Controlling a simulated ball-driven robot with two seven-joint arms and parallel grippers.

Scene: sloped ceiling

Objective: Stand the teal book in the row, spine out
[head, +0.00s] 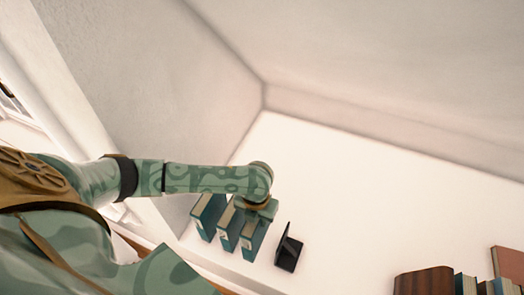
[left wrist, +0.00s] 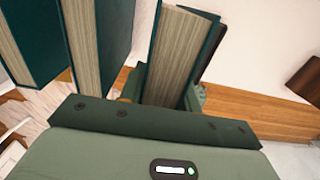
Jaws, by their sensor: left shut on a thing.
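My left gripper (head: 258,212) reaches down from above and is shut on a teal book (head: 252,240), the rightmost of three. In the left wrist view the held book (left wrist: 176,55) sits between the fingers, its pale page edges showing. It is upright, beside two other teal books (head: 207,214) (head: 229,224), with a narrow gap to the middle one. A black bookend (head: 289,250) stands to its right, apart from it in the head view. I cannot tell whether the held book's lower edge touches the white surface. My right gripper is not in view.
The white surface (head: 350,200) behind and right of the bookend is clear. A brown object (head: 424,281) and more books (head: 466,284) stand at the lower right. The sloped ceiling (head: 400,70) hangs over the back, and a wall (head: 160,90) rises at the left.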

